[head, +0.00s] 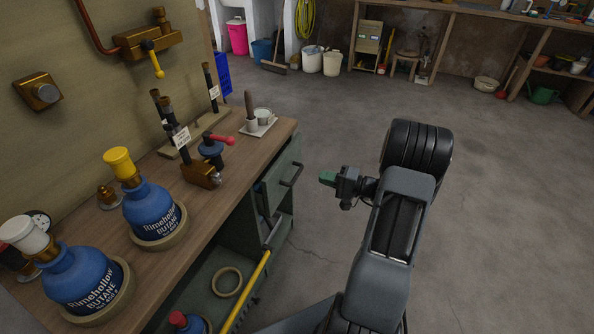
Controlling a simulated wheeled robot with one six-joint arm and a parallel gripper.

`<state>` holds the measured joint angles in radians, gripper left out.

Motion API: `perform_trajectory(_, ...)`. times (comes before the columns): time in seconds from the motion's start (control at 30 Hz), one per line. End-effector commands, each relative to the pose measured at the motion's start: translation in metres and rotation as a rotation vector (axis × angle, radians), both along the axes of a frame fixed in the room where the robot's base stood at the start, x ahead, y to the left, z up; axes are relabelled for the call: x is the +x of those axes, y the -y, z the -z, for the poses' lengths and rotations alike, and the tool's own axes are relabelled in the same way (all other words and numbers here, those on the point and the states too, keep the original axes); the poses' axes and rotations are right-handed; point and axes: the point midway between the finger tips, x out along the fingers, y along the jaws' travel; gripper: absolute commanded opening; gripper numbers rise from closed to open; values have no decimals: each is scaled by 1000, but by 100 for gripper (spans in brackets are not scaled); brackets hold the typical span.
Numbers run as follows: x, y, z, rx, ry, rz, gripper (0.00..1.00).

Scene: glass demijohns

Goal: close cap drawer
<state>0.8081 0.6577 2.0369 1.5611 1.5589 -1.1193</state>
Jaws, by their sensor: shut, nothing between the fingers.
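A grey-green drawer front (273,189) with a dark bar handle (292,175) is under the right end of the wooden bench. I cannot tell for sure how far it stands out, and its inside is not clearly visible. A second handle (272,234) is lower down on the same green cabinet. My gripper (326,178) is to the right of the upper handle, apart from it, with its green fingertips pointing left toward the drawer. It is shut and empty.
Blue butane bottles (153,212) with valves stand on the bench (190,235). A yellow bar (250,290) and a ring (227,281) are low beside the cabinet. The concrete floor (500,200) around my arm is clear. Buckets and shelves stand far back.

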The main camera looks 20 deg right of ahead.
Motion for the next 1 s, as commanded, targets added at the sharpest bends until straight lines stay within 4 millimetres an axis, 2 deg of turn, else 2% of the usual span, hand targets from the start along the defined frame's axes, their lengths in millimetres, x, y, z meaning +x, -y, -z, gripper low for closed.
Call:
perform_trajectory(0.13,12,-4,3,8,17,23,0)
perform_trajectory(0.63,78,-65,4,6,16,21,0)
perform_trajectory(1.0,100,-86,3,7,14,23,0)
